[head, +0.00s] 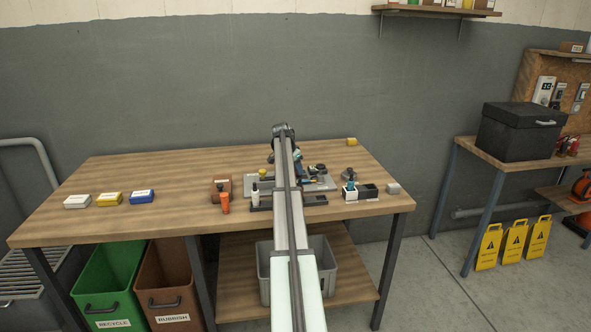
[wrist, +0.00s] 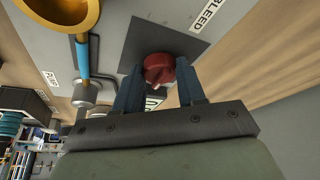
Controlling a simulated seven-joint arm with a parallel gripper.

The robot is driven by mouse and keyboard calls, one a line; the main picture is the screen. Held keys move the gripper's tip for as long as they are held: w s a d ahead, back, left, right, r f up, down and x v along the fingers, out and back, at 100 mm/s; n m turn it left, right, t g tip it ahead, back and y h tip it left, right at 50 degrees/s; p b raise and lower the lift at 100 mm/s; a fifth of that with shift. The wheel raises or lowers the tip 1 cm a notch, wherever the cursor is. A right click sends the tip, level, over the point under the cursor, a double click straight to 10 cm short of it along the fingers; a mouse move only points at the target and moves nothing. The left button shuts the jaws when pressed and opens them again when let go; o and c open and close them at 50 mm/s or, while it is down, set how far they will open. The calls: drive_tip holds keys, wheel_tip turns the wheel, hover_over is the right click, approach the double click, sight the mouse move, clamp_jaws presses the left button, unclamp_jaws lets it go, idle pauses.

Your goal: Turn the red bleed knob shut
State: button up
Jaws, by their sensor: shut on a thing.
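The red bleed knob (wrist: 159,70) sits on a dark square patch of a grey panel in the wrist view, near a label reading BLEED. My gripper (wrist: 160,84) has its two blue-grey fingers on either side of the knob and is shut on it. How far the knob is turned cannot be told. In the head view my arm hides the knob and most of my gripper. The grey base plate (head: 318,183) shows in part behind my arm on the wooden workbench (head: 130,172).
A brass funnel-shaped part (wrist: 62,12) with a blue stem stands left of the knob. The bench's left part holds three small boxes.

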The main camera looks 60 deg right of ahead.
drive_tip(key=n, duration=0.2)
drive_tip(key=n+t, duration=0.1)
drive_tip(key=n, duration=0.1)
drive_tip(key=shift+s+t, duration=0.2)
drive_tip(key=shift+t, duration=0.1)
drive_tip(key=n+t, duration=0.1)
drive_tip(key=n, duration=0.1)
drive_tip(key=n+t, duration=0.1)
drive_tip(key=n, duration=0.2)
drive_tip(key=shift+s+d+y, duration=0.1)
drive_tip(key=shift+s+y, duration=0.05)
drive_tip(key=shift+y, duration=0.15)
drive_tip(key=n, duration=0.2)
drive_tip(key=n+t+y, duration=0.1)
drive_tip(key=n, duration=0.2)
drive_tip(key=shift+s+d+y, duration=0.1)
drive_tip(key=shift+d+y, duration=0.05)
drive_tip(key=shift+y, duration=0.15)
drive_tip(key=shift+d+n+t+y, duration=0.1)
drive_tip(key=shift+n+t+y, duration=0.35)
drive_tip(key=shift+n, duration=1.45)
drive_tip(key=shift+y, duration=0.25)
drive_tip(key=o, duration=1.1)
drive_tip(key=shift+c, duration=0.2)
